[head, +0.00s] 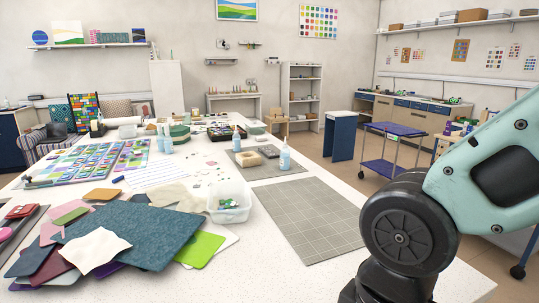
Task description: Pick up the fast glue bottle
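Several pale blue bottles with nozzle tops stand upright on the white table, and their labels are too small to read, so I cannot tell which is the fast glue. One bottle (284,158) stands on the right, at the edge of a grey mat. Another bottle (236,141) stands further back, near the middle. A close pair stands further left, with one bottle (168,142) clearly showing. My gripper is out of view; only a pale green and black part of my arm shows at the right.
A clear tub (229,213) and a gridded cutting mat (312,221) lie nearer me. A colourful mosaic panel (90,166) lies further back. A purple-topped cart (392,133) stands beyond the table.

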